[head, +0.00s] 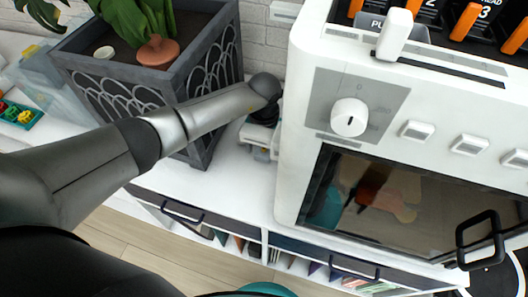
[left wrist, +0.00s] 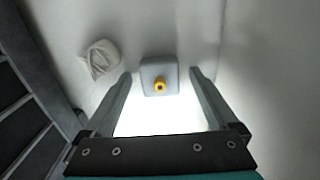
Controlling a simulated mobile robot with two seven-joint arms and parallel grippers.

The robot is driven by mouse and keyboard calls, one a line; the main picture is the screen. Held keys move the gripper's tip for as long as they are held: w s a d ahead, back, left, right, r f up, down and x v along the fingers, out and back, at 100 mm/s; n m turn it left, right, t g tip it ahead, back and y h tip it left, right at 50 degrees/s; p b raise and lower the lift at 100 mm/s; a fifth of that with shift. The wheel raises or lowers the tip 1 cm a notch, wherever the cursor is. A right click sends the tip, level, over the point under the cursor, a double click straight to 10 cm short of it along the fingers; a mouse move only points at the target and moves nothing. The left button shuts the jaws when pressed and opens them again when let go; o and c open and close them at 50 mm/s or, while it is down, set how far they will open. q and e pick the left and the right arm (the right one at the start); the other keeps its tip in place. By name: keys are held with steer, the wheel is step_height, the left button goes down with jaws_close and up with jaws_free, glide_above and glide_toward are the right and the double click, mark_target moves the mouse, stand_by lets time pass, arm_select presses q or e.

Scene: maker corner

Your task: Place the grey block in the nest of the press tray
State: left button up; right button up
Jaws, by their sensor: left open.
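The grey block (left wrist: 160,67), with rounded corners and a yellow knob with a dark centre, sits on a pale surface in the left wrist view. My left gripper (head: 261,141) is open, low over the white counter between the planter and the white machine. In the left wrist view its fingertips flank the block, with a small gap on each side; how deep they reach is unclear. I cannot make out the block in the head view. I cannot identify the press tray or its nest in either view. My right gripper is not in view.
The white machine (head: 330,155) with a knob and glass door stands close right of the gripper. The dark planter (head: 190,75) stands close left. A crumpled pale item (left wrist: 100,60) lies near the block. The white counter (head: 235,185) is bare in front of the gripper.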

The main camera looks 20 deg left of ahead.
arm_select(q)
jaws_close()
stand_by(0.6)
steer(key=shift+r, duration=0.1)
